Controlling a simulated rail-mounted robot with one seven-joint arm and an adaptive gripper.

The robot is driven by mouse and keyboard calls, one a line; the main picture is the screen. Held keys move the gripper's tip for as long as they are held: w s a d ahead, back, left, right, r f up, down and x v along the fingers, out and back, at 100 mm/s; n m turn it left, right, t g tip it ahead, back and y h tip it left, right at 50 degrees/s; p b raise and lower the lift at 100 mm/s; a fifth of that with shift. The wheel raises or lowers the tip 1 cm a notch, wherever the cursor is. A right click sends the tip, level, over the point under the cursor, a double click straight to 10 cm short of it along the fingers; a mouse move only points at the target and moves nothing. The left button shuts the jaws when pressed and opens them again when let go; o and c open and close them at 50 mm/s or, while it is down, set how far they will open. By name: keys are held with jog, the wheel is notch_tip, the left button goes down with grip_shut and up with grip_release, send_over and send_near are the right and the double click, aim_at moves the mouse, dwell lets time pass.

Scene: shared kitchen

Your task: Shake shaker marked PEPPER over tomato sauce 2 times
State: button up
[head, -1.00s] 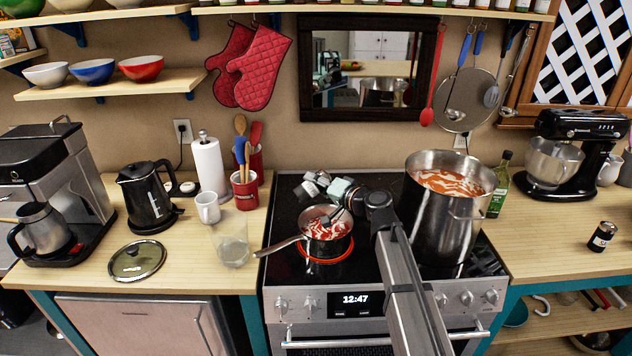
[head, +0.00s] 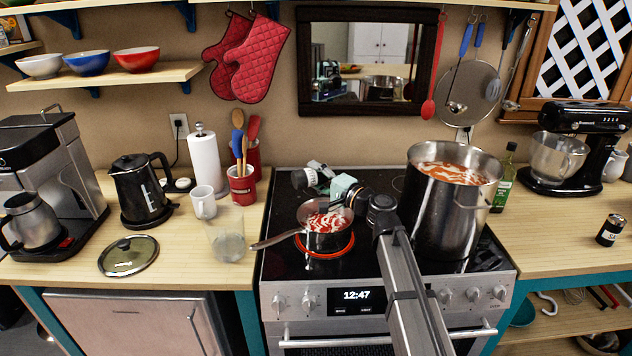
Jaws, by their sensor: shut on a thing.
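A saucepan (head: 328,240) of red sauce streaked with white sits on a glowing burner at the left of the stove. A tall steel pot (head: 440,215) of similar red and white sauce stands to its right; I cannot tell from a label which is the tomato sauce. My gripper (head: 322,190) is just behind and above the saucepan, shut on a small shaker that is mostly hidden and whose label I cannot read. A dark shaker (head: 610,231) whose label seems to begin "SA" stands on the right counter.
The tall pot stands close to my arm on the right. A glass (head: 229,243), a white mug (head: 203,203) and a lid (head: 128,255) are on the left counter. The saucepan's handle (head: 273,241) points left.

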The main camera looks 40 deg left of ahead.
jog(key=shift+s+f+m+t+y+b, duration=0.1)
jog(key=shift+f+m+t+y+b, duration=0.15)
jog(key=shift+m+b, duration=0.65)
jog(key=shift+w+f+m+t+y+b, duration=0.15)
jog(key=shift+m+y+b, duration=0.2)
jog(key=shift+m+b, duration=0.55)
jog(key=shift+s+f+m+t+y+b, duration=0.1)
jog(key=shift+s+m+t+y+b, duration=0.15)
jog(key=shift+m+b, duration=0.65)
jog(key=shift+w+r+m+t+b, duration=0.1)
jog(key=shift+m+t+b, duration=0.35)
jog(key=shift+m, duration=0.55)
jog(key=shift+y, duration=0.25)
notch_tip(320, 180, down, 5)
jog(key=b, duration=0.5)
notch_tip(320, 180, up, 5)
jog(key=shift+r+p, duration=0.15)
jog(key=shift+p, duration=0.85)
